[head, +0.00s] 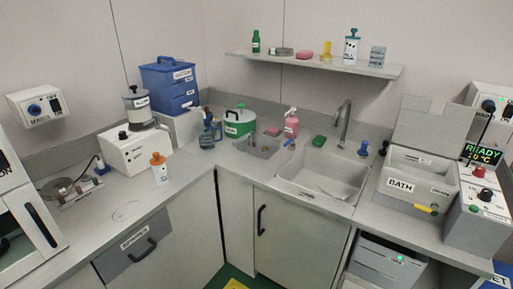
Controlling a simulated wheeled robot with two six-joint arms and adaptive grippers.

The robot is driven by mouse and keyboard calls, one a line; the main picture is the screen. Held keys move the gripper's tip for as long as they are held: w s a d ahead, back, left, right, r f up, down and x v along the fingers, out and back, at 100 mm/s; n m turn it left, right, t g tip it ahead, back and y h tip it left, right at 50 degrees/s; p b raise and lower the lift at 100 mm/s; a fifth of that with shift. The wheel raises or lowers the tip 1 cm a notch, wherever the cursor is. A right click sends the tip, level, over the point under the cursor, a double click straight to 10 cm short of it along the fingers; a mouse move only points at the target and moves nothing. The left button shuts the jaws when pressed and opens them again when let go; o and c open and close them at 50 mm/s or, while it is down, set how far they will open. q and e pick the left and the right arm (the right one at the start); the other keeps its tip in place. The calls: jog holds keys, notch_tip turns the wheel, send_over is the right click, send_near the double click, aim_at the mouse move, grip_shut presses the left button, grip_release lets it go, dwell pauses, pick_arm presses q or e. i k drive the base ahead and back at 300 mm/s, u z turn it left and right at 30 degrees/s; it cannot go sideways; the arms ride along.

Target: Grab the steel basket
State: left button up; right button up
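A grey, open-topped container that looks like the steel basket (257,148) stands on the counter near the back corner, left of the sink. It is small in view, and its mesh and handle cannot be made out clearly. A green-lidded tub (238,124) stands just behind and left of it. Neither of my grippers is in the head view.
A blue-handled item (207,133) stands left of the basket. The bath (415,187) is at right. An orange-capped bottle (159,168) stands on the left counter.

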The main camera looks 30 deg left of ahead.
aim_at(239, 140)
jog(key=u, duration=0.35)
jog(key=i, duration=0.35)
jog(key=u, duration=0.75)
jog(key=i, duration=0.65)
jog(key=u, duration=0.05)
